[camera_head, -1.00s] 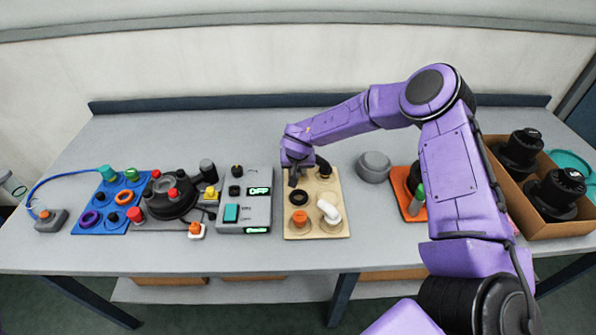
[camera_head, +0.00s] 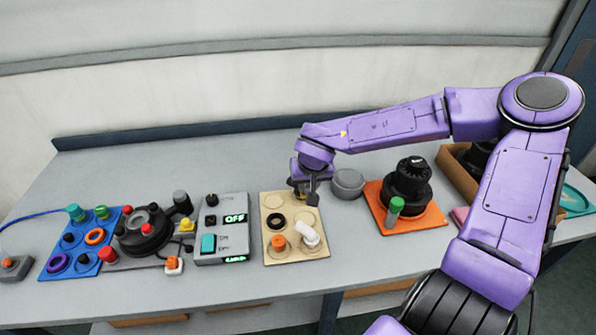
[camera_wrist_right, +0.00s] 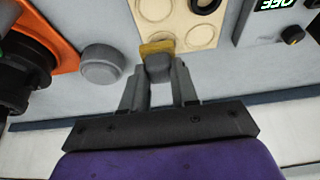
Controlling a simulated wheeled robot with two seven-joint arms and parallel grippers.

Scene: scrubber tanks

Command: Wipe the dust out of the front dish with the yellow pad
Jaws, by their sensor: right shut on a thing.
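My right gripper (camera_head: 305,191) is over the back edge of the beige board (camera_head: 268,258). In the right wrist view the gripper (camera_wrist_right: 158,78) is shut on a grey block with a yellow pad (camera_wrist_right: 157,47) at its far end. A little yellow also shows at the fingers in the head view. Whether the pad touches the board I cannot tell. The board has round marked spots (camera_wrist_right: 199,37), a black ring (camera_head: 276,220), an orange-topped part (camera_head: 279,242) and a white elbow (camera_head: 307,232). I cannot make out which thing is the front dish, or any dust. My left gripper is not in view.
A grey round lump (camera_head: 348,183) stands right of the board. Beyond it a black tank (camera_head: 408,182) and a green-topped piece (camera_head: 396,206) stand on an orange mat (camera_head: 430,215). A grey control box (camera_head: 221,229) is close on the left. The back of the table is clear.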

